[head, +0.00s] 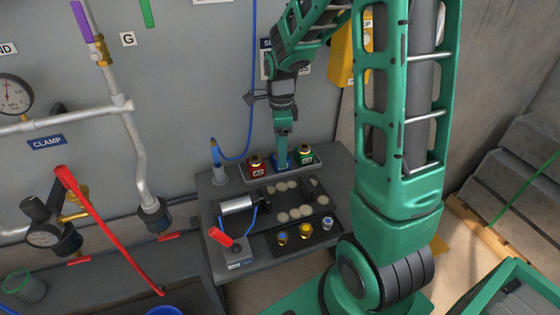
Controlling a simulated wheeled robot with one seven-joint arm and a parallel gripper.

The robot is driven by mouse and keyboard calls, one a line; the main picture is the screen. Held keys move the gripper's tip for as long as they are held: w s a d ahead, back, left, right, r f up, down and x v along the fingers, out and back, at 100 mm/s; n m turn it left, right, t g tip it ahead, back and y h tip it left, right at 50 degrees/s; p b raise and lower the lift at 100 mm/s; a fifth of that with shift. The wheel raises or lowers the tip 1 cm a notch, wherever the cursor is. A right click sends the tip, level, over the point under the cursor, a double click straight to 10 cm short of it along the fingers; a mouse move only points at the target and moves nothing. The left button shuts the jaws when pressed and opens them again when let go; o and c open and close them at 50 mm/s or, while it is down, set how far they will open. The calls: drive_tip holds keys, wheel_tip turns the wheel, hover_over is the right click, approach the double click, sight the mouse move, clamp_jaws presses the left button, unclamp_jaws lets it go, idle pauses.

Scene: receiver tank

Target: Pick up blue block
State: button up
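The blue block (282,164) sits in a shallow tray (247,180) on the grey bench, between a red block (257,169) on its left and a green block (304,157) on its right. My gripper (282,153) points straight down over the blue block, with its fingertips at the block's top. The fingers hide part of the block. The view is too small to tell whether they are closed on it or only beside it.
A blue hose (249,120) hangs left of my arm. Pipes (125,107) run along the left wall.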

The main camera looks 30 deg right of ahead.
drive_tip(key=shift+f, duration=1.2)
drive_tip(key=c, duration=1.5)
drive_tip(key=shift+r, duration=0.1)
